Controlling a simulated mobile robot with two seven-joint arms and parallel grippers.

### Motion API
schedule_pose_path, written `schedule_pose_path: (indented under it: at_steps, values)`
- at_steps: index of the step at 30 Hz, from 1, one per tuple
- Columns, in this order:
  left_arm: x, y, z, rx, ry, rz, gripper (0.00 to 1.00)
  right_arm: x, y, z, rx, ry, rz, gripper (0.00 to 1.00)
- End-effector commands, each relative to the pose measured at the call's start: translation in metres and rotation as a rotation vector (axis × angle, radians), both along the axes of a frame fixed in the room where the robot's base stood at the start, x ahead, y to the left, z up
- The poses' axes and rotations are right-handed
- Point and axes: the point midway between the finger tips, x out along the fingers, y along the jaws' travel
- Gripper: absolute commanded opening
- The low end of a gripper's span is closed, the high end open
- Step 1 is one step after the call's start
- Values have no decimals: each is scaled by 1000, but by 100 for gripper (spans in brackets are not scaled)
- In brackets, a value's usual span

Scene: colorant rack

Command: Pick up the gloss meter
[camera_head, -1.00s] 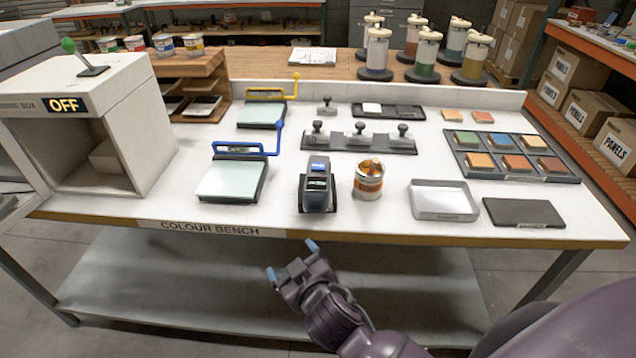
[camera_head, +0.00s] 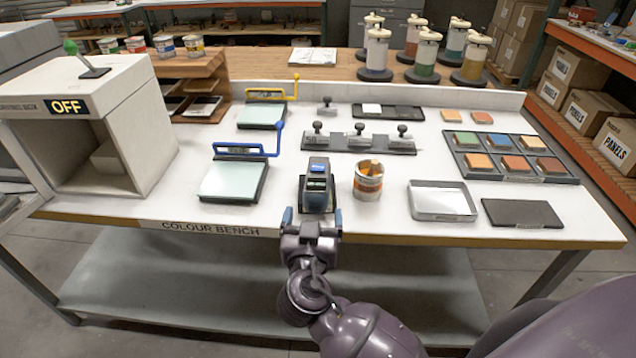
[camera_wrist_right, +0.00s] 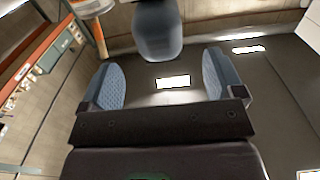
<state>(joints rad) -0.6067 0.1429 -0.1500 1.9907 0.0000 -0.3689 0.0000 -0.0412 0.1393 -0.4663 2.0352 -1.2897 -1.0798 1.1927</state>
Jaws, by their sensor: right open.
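The gloss meter (camera_head: 318,186) is a dark, boxy device with a lit blue-green display, standing on the white bench near its front edge. My right gripper (camera_head: 312,217) is open at the bench's front edge, its two blue fingers to either side of the meter's near end. In the right wrist view, the open fingers (camera_wrist_right: 163,78) are empty, and a rounded grey-blue body, apparently the meter (camera_wrist_right: 157,32), lies just beyond the gap between them. I cannot tell whether the fingers touch it. My left gripper is not in view.
An open tin (camera_head: 368,182) stands close to the right of the meter. A glass-topped plate with a blue handle (camera_head: 233,180) lies to its left. Knobbed weights in a rack (camera_head: 358,142) are behind. A metal tray (camera_head: 442,203) and a dark mat (camera_head: 522,214) lie right.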

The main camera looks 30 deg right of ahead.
Motion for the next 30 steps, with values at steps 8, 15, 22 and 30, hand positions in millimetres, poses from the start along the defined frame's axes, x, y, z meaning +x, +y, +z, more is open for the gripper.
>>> schedule_pose_path:
  at_steps: [8,15,22,30]
  values:
    - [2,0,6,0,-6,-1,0,18,-11,1,-1,0,1,87]
    - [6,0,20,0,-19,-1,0,43,-28,6,-6,-1,2,87]
    - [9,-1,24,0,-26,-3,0,60,-37,3,-2,0,2,87]
    - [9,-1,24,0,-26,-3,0,60,-38,2,0,1,1,83]
